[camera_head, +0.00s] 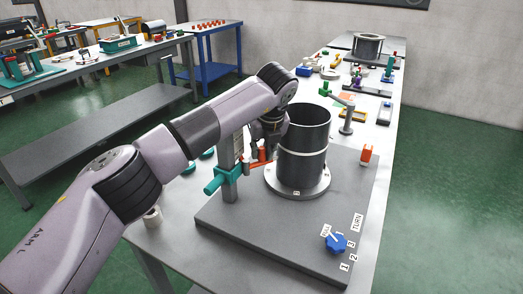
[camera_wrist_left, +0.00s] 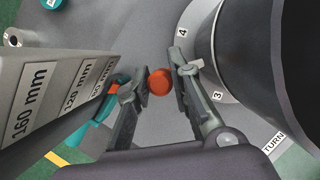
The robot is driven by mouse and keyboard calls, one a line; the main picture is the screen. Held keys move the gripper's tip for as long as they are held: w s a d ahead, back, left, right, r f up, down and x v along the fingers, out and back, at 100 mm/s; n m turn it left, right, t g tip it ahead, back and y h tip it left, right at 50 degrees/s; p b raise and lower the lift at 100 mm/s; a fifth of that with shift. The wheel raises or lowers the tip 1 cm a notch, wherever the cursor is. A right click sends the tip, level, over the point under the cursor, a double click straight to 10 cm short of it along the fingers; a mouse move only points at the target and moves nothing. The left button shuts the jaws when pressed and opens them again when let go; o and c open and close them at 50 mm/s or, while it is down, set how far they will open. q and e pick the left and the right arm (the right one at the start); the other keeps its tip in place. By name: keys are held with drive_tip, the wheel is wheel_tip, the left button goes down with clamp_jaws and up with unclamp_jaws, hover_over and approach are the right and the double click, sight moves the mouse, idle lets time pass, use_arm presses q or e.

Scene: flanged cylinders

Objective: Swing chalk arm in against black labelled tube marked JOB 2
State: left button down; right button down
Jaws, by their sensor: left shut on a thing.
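A black tube (camera_head: 303,135) stands upright on a pale round flange (camera_head: 297,192) on a grey base plate (camera_head: 258,226). A thin pale band runs around the tube. No JOB marking is readable. A grey post (camera_head: 231,190) with a teal slide (camera_head: 222,178) stands left of the tube. The orange chalk arm (camera_head: 262,157) lies between post and tube. My left gripper (camera_head: 266,150) is beside the tube. In the left wrist view my left gripper (camera_wrist_left: 158,88) is shut on the arm's orange end (camera_wrist_left: 160,82). Whether the arm touches the tube is unclear. My right gripper is out of view.
A blue knob (camera_head: 336,243) sits at the plate's front right, near labels TURN, 1, 2 and 3. Post labels in the left wrist view include 160 mm (camera_wrist_left: 36,107). Another flanged cylinder (camera_head: 367,46) stands far back.

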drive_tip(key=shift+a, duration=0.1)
use_arm(q)
drive_tip(key=c, duration=1.8)
unclamp_jaws()
drive_tip(key=shift+o, duration=0.4)
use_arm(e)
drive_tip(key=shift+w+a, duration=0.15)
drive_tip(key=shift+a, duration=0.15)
use_arm(q)
drive_tip(key=shift+r, duration=0.2)
drive_tip(key=v, duration=1.1)
drive_tip(key=shift+r, duration=0.3)
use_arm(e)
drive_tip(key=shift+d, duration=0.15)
use_arm(q)
drive_tip(key=shift+s+f, duration=0.1)
drive_tip(key=shift+s, duration=0.05)
